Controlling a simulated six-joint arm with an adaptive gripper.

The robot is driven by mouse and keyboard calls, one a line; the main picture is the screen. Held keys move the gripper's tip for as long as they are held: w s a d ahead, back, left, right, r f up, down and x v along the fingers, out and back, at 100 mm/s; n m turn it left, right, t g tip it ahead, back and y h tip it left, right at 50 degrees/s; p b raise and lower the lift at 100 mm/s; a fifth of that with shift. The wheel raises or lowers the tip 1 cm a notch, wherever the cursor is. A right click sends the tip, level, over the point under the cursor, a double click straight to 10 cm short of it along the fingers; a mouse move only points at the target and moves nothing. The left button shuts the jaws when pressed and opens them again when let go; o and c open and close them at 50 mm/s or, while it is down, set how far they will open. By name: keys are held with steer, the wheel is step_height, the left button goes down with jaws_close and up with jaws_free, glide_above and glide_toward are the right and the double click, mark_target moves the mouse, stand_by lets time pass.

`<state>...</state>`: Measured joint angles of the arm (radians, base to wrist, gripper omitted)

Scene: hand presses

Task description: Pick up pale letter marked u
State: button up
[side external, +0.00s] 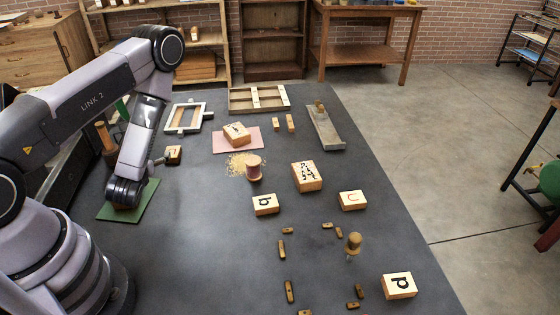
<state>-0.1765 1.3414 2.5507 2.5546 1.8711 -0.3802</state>
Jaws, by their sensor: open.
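A pale wooden block (353,200) with a thin reddish letter on its top, which looks like a u, lies flat on the dark table right of centre. Its letter is lighter than the black ones on the other blocks. My gripper (163,159) is at the far left of the table, well away from this block. It is open, small in view and partly hidden by my wrist. A small wooden block (174,154) with a dark mark is close beside the fingers; I cannot tell whether they touch it.
Blocks with black letters, one like b (265,205) and one like d or p (398,286), lie nearby. A patterned block (307,176), a round-topped stamp (353,243), a spool (254,169) and several small wooden pieces stand around. A grey tray (325,130) lies behind.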

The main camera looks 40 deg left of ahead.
mark_target(173, 155)
steer(key=shift+s+d+f+h, duration=0.15)
steer(key=shift+d+f+h, duration=0.1)
steer(key=shift+f, duration=0.25)
steer(key=shift+s+d+f+h, duration=0.15)
steer(key=shift+d+f, duration=0.05)
steer(key=shift+f, duration=0.25)
steer(key=shift+w+f, duration=0.15)
steer(key=shift+f, duration=0.15)
steer(key=x, duration=0.7)
steer(key=shift+w+a+f, duration=0.15)
steer(key=shift+w+f, duration=0.05)
steer(key=shift+w, duration=0.15)
steer(key=shift+d+f+x, duration=0.15)
steer(key=shift+f+x, duration=0.05)
steer(key=shift+x, duration=1.15)
steer(key=shift+d+f+x, duration=0.15)
steer(key=shift+x, duration=1.2)
steer(key=c, duration=1.2)
